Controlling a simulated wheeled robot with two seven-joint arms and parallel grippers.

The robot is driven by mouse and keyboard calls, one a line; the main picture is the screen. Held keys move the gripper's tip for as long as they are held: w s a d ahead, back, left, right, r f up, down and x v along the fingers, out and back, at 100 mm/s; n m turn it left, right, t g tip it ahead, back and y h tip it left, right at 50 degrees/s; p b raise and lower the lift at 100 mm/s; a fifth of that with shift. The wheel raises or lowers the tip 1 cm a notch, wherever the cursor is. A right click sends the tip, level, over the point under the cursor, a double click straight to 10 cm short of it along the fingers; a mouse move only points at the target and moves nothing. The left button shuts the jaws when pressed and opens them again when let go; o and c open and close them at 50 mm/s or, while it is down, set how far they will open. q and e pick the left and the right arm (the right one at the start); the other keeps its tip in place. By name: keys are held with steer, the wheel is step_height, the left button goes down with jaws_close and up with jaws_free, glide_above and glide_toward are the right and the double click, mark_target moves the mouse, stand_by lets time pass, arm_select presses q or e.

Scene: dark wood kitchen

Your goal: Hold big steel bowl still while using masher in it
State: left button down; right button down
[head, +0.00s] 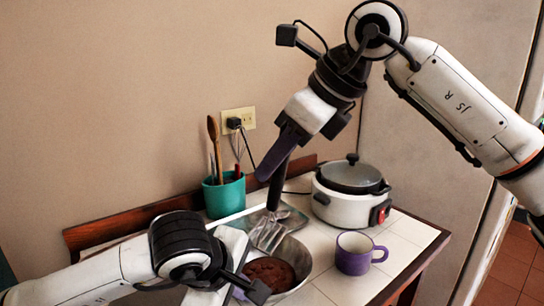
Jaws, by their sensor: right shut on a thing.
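The big steel bowl (301,256) stands on the tiled counter at the bottom middle, with a round brown mass (270,272) inside. My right gripper (273,163), pointing down from above, is shut on the dark handle of the masher (269,232). The masher hangs steeply, its steel wire head at the far side of the bowl, above the brown mass; whether it touches the bowl is unclear. My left gripper (246,287) is at the bowl's near left side. Its fingers overlap the rim in the picture, and their grip is hidden.
A purple mug (354,254) stands close to the bowl's right. A white cooker with a dark lid (351,176) stands behind it. A teal crock (224,196) with a wooden spoon and whisk stands back left. A plugged-in cord hangs from the wall outlet (239,119). Bare tiles lie front right.

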mark_target(273, 224)
steer(key=shift+f, duration=5)
steer(key=shift+f, duration=0.35)
steer(key=shift+f, duration=0.7)
steer(key=shift+r, duration=1.65)
steer(key=shift+f, duration=0.15)
steer(key=shift+f, duration=1.5)
